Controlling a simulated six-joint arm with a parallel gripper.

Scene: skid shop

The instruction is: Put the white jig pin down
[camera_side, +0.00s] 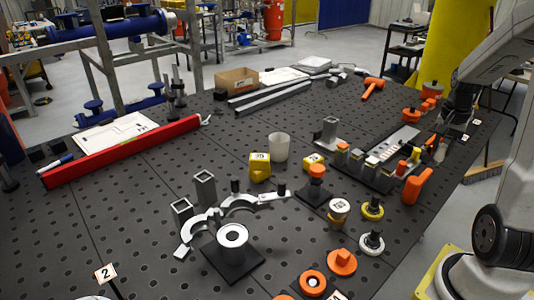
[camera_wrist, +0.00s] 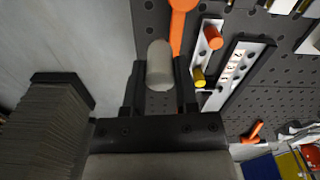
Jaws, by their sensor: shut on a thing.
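My gripper (camera_wrist: 160,72) is shut on the white jig pin (camera_wrist: 159,62), a pale cylinder between the two dark fingers in the wrist view. The pin's rounded end points to the top of that picture. In the side view my gripper (camera_side: 440,146) is at the right, low over the right part of the black table, beside the tray of pins. The pin is too small and dark there to make out clearly. I cannot tell whether it touches anything below.
A tray (camera_side: 378,178) with several coloured pins lies near my gripper. An orange-handled tool (camera_side: 417,186) lies beside it and an orange mallet (camera_side: 373,87) farther back. The black perforated table (camera_side: 130,210) has clear room at left. A red beam (camera_side: 120,149) lies at its left edge.

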